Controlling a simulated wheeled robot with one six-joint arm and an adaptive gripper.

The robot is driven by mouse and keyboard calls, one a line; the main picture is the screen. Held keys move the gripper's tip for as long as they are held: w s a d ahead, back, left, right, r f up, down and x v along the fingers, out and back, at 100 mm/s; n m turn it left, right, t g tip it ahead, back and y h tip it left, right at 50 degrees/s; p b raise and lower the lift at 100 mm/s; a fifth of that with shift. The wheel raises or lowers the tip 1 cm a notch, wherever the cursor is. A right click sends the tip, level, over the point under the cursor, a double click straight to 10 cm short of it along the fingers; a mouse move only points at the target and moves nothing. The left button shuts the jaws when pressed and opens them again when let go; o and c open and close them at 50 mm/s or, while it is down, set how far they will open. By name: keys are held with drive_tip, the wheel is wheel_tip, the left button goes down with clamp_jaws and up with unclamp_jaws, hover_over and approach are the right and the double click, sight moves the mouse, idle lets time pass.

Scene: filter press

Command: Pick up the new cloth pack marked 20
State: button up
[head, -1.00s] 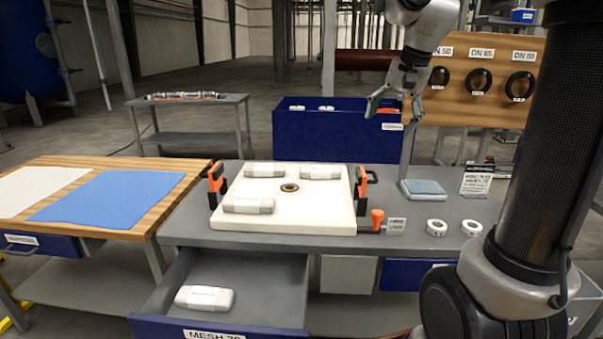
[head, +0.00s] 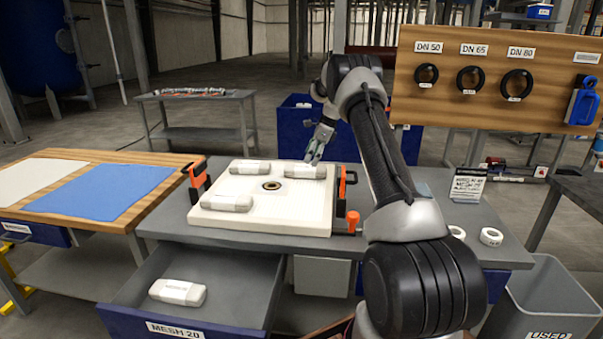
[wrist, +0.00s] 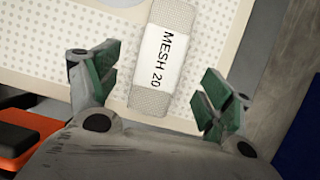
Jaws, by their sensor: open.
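A white cloth pack (wrist: 162,62) with grey mesh ends and the print MESH 20 lies on the white filter plate (wrist: 215,45) in the wrist view. My gripper (wrist: 160,88) is open, with its green-padded fingers to either side of the pack and apart from it. In the head view my gripper (head: 316,150) is over the plate's back right pack (head: 305,171). Two more packs lie on the plate, at back left (head: 249,167) and front left (head: 226,203). Another pack (head: 178,292) lies in the open drawer labelled MESH 20 (head: 175,329); its print is unreadable.
Orange clamps (head: 197,175) stand at the plate's edges, close to my gripper on the right. White rolls (head: 491,236) lie on the bench's right. A blue bin (head: 285,125) stands behind. A grey used bin (head: 545,300) is at lower right.

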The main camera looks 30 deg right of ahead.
sight(306, 167)
drive_tip(key=x, duration=0.6)
drive_tip(key=shift+w+a+r, duration=0.1)
drive_tip(key=shift+w, duration=0.1)
drive_tip(key=c, duration=1.2)
